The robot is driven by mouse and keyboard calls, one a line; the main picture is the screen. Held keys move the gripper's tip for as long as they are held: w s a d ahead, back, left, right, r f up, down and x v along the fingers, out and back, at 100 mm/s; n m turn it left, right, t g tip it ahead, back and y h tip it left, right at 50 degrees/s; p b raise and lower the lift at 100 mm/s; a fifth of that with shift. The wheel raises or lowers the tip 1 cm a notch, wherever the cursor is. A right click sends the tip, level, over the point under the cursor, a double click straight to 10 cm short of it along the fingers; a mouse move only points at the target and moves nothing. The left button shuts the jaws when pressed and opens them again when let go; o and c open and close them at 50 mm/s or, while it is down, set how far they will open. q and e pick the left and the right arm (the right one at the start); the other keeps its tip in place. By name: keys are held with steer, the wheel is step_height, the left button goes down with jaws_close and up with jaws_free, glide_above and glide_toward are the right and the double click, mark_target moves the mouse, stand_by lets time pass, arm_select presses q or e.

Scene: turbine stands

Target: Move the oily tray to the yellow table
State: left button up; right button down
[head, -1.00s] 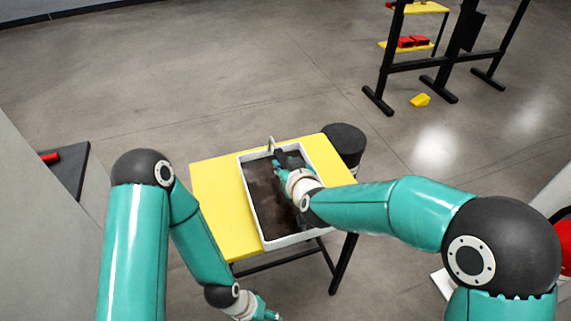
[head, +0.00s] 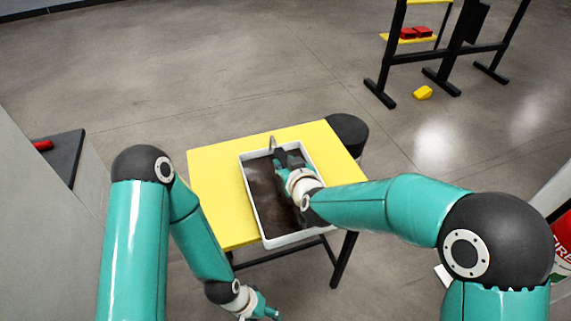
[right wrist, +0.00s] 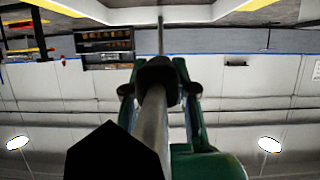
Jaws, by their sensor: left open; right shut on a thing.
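The oily tray (head: 248,190) is a white-rimmed rectangular tray with a dark, stained inside. In the head view it lies over the right part of the yellow table (head: 215,190), its near end past the table's front edge. I cannot tell whether it rests on the top or is just above it. My right gripper (head: 280,158) reaches over the tray and is shut on its upright grey handle (head: 272,143) at the far end. In the right wrist view the green fingers (right wrist: 160,78) close around a grey bar. My left gripper (head: 262,309) is open and empty, below the table's front edge.
A dark round object (head: 348,135) stands by the table's far right corner. A black rack (head: 440,58) with red parts stands at the back right, a yellow block (head: 423,92) on the floor near it. A dark-topped grey stand (head: 62,160) is at left. The floor behind is open.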

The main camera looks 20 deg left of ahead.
steer(key=shift+f, duration=0.15)
steer(key=c, duration=0.9)
jaws_free()
steer(key=shift+o, duration=0.3)
steer(key=shift+f, duration=0.1)
steer(key=shift+o, duration=0.7)
steer(key=shift+s, duration=0.1)
steer(key=shift+v, duration=3.5)
